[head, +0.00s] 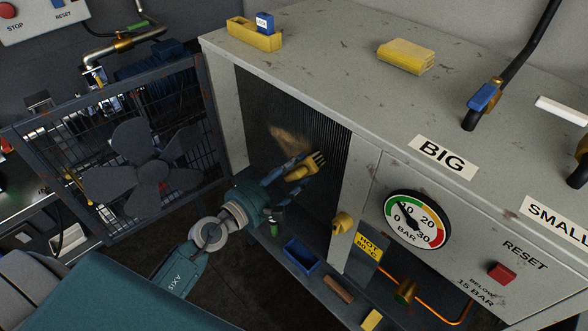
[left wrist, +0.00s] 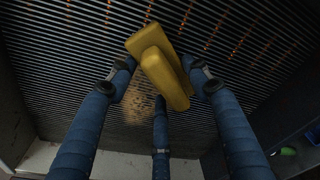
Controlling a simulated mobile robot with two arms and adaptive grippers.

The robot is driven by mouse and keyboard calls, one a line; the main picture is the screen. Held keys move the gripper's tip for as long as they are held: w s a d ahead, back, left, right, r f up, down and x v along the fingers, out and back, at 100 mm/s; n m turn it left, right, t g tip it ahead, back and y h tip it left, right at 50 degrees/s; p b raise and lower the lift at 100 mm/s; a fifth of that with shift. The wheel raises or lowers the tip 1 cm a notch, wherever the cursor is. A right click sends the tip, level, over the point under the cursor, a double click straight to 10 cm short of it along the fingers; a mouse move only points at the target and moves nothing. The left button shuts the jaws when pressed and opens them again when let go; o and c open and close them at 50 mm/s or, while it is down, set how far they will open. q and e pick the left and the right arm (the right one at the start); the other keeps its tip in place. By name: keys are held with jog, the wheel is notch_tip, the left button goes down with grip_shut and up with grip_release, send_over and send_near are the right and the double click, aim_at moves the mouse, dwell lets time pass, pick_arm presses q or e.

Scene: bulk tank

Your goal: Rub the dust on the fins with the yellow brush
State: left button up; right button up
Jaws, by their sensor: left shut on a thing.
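The yellow brush (head: 301,171) is held by my left gripper (head: 290,170) in front of the dark finned panel of the cabinet. In the left wrist view, the brush (left wrist: 162,68) sits between the blue fingers (left wrist: 160,85), close to the fins (left wrist: 60,60). In the head view its dark bristles show at the right end; whether they touch the fins I cannot tell. A tan dust patch (head: 290,138) lies on the fins (head: 265,105), up and left of the brush. Dust (left wrist: 138,103) also shows behind the fingers in the left wrist view. My right gripper does not show.
An open fan door (head: 150,170) stands left of the fins. On the cabinet top are a yellow tray (head: 250,36) with a blue block and a yellow block (head: 405,56). A blue bin (head: 301,254) sits below. A pressure gauge (head: 416,219) is on the right front.

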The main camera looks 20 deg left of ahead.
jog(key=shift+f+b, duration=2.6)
jog(key=shift+b, duration=0.3)
pick_arm(q)
jog(key=w+a+b, duration=0.1)
jog(key=w+a, duration=0.1)
jog(key=a, duration=0.4)
jog(key=w+a+b, duration=0.1)
jog(key=w+a, duration=0.2)
jog(key=a, duration=0.3)
jog(key=shift+w+a, duration=0.25)
jog(key=shift+a, duration=0.05)
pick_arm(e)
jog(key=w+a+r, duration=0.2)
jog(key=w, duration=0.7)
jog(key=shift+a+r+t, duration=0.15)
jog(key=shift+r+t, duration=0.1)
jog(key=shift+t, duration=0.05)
